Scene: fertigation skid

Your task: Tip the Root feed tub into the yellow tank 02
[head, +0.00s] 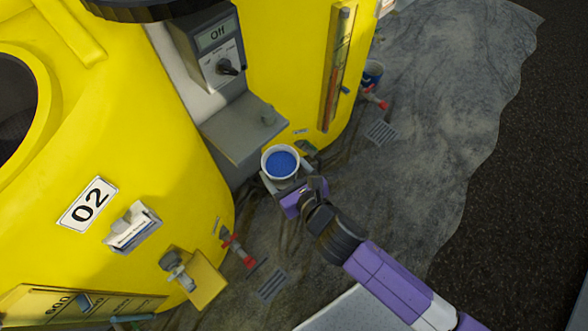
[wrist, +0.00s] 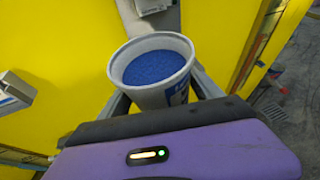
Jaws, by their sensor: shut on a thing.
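A white tub (head: 280,163) with blue contents sits upright in my gripper (head: 284,184), in front of the gap between two yellow tanks. In the wrist view the tub (wrist: 153,94) stands between the two fingers of my gripper (wrist: 165,100), which are shut on it. Part of a blue label shows on its right side, but I cannot read it. The yellow tank 02 (head: 150,150) fills the left of the head view, with a number plate (head: 87,205). A dark round opening (head: 15,105) shows on its upper left.
A grey control box (head: 215,45) reading "Off" stands between the tanks above a grey shelf (head: 235,128). A second yellow tank (head: 290,60) is behind. Red-handled valves (head: 238,252) stick out low.

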